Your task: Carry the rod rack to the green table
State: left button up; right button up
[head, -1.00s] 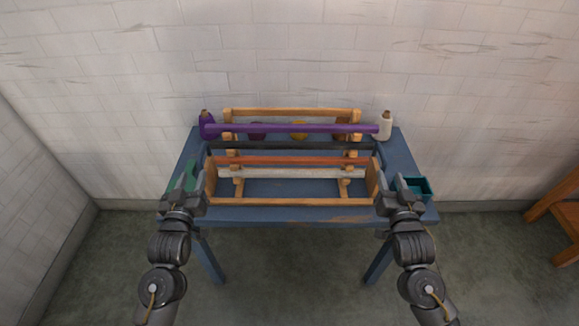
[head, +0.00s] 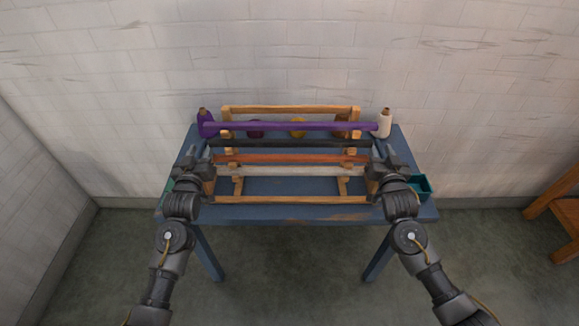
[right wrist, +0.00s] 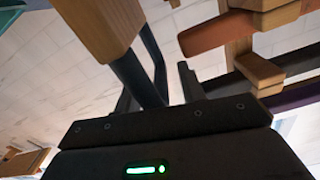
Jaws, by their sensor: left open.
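The rod rack (head: 290,199) is a wooden frame on a worn blue table (head: 285,213). It bears several long rods, including a purple rod (head: 290,127), an orange-brown rod (head: 290,158) and a white rod (head: 290,171). My left gripper (head: 199,150) is open at the rack's left end. My right gripper (head: 380,152) is at its right end. In the right wrist view the right gripper (right wrist: 163,85) looks open, with a gap between its fingers and a wooden part of the rack (right wrist: 98,25) close beside them. The arms partly hide the rack's ends. No green table shows.
A purple cone (head: 204,117) and a white cone (head: 384,122) stand at the table's back corners. A teal box (head: 421,184) sits at the right edge. A wooden piece of furniture (head: 560,215) stands at far right. A white brick wall is behind.

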pick_arm(q)
jog(key=shift+w, duration=0.25)
pick_arm(e)
jog(key=shift+w, duration=0.3)
pick_arm(q)
jog(key=shift+c, duration=0.3)
pick_arm(e)
jog(key=shift+c, duration=0.3)
pick_arm(q)
grip_shut()
pick_arm(e)
grip_shut()
pick_arm(q)
jog(key=shift+r, duration=0.1)
pick_arm(e)
jog(key=shift+a, duration=0.1)
